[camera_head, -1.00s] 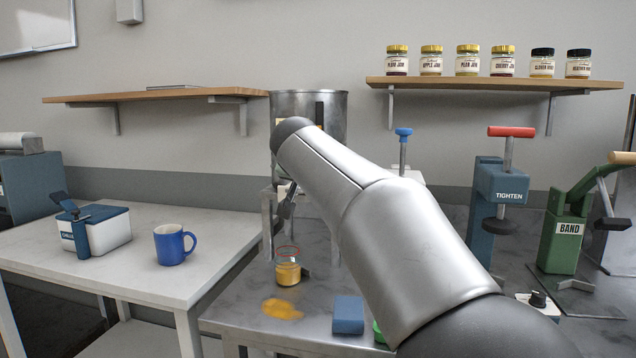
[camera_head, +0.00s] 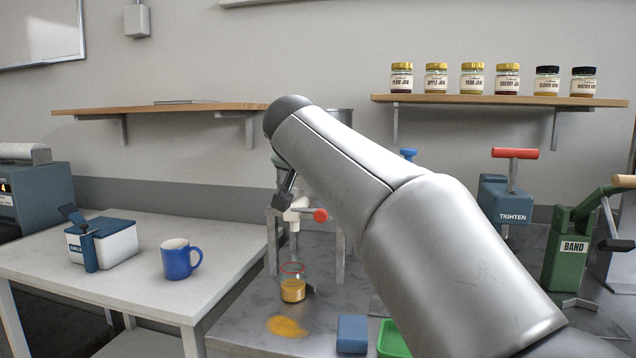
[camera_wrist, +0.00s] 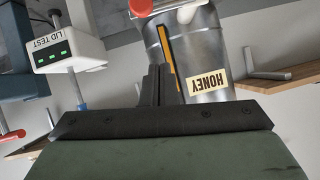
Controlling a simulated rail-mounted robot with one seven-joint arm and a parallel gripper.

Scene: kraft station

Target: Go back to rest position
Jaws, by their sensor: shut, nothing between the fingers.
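My gripper (camera_head: 287,190) is raised in front of the large metal tank, above the grey bench, in the head view. The wrist view shows its dark fingers (camera_wrist: 159,85) together with nothing between them. The metal tank (camera_wrist: 190,50) with a HONEY label shows upside down in the wrist view, behind the fingers. In the head view my arm hides most of the tank. A glass jar (camera_head: 292,284) partly filled with yellow-orange content stands on the bench below the gripper, apart from it.
A yellow spill (camera_head: 287,326) lies by the jar. A blue sponge (camera_head: 352,334) and a green item (camera_head: 393,340) are near the front edge. A blue mug (camera_head: 180,259) stands on the left table. TIGHTEN (camera_head: 505,205) and BAND (camera_head: 566,250) presses stand right. A LID TEST device (camera_wrist: 60,45) shows in the wrist view.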

